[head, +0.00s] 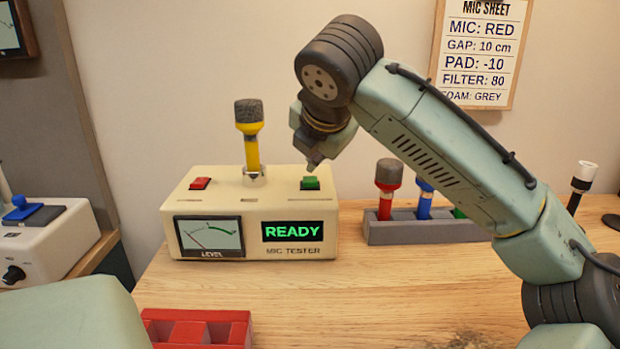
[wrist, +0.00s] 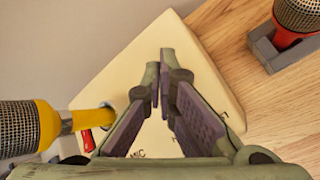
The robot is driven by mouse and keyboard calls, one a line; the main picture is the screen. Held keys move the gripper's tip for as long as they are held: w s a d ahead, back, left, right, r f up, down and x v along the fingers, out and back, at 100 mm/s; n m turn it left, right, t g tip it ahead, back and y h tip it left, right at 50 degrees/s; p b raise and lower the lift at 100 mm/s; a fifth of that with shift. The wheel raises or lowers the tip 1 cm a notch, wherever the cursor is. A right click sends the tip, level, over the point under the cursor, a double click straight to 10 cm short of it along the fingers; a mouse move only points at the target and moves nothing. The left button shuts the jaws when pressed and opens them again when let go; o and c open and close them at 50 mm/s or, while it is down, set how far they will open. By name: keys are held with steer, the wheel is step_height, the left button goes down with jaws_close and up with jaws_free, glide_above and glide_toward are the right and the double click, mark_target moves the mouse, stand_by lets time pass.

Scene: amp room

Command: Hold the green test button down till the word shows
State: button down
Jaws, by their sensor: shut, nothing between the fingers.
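The green test button (head: 310,183) is on the right of the top of the cream mic tester (head: 190,196). The tester's display (head: 292,231) shows the word READY in green letters. My gripper (head: 313,167) is shut and empty, pointing down just over the green button. I cannot tell whether its tips touch the button. In the wrist view my gripper's fingers (wrist: 164,72) are over the tester top (wrist: 205,85) and the green button is hidden. A yellow microphone (head: 251,150) stands upright in the tester's socket; it also shows in the wrist view (wrist: 58,122).
A red button (head: 200,183) is at the tester's left. A needle meter (head: 208,237) is on its front. A grey rack (head: 400,231) with several microphones stands to the right. A red tray (head: 240,330) lies in front. A mic sheet (head: 480,50) hangs on the wall.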

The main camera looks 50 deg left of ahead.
mark_target(315, 179)
steer(key=shift+f, duration=0.35)
steer(key=shift+f, duration=0.5)
stand_by(0.6)
steer(key=shift+r, duration=0.15)
stand_by(2.5)
steer(key=shift+r+p, duration=0.8)
steer(key=shift+p, duration=0.2)
steer(key=shift+r, duration=0.1)
step_height(315, 179, up, 5)
steer(key=p, duration=0.5)
